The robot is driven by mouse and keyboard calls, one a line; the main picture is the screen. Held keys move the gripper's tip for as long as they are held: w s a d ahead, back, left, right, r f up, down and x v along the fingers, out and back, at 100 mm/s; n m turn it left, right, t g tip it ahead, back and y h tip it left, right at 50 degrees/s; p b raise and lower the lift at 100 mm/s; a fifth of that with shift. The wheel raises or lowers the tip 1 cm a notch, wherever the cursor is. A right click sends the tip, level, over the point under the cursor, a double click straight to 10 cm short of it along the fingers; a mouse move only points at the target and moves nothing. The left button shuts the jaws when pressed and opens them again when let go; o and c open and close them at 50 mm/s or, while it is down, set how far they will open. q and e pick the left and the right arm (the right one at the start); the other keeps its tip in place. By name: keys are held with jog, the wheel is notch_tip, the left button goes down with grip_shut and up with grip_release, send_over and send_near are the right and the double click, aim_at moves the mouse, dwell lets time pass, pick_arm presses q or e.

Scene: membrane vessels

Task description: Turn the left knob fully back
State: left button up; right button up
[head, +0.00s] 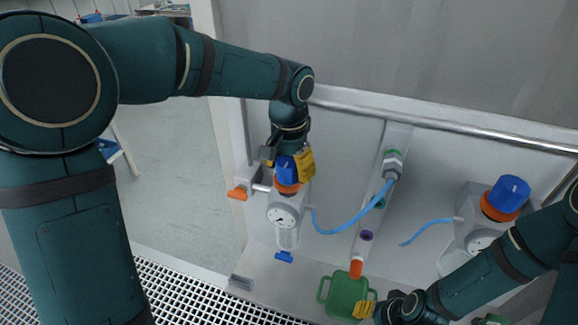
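The left knob (286,170) is blue with an orange collar and sits on top of the left vessel fitting, above a round gauge (283,216). My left gripper (287,160) comes down from above at the knob. Its yellow finger lies against the knob's right side and its grey finger part is by the left side. Part of the knob is hidden, and I cannot see whether the fingers press on it. My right gripper (366,309) is low in the view, its yellow fingertip beside the green lidded container; its opening is hidden.
A second blue knob (508,194) stands on the right fitting. A blue hose (347,229) runs from the left fitting to the central column. A green container (346,296) is below the column. A steel rail (440,125) crosses behind. An orange handle (238,194) sticks out left.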

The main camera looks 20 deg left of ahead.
aim_at(289, 160)
pick_arm(q)
jog(key=shift+o, duration=1.1)
notch_tip(289, 160, up, 12)
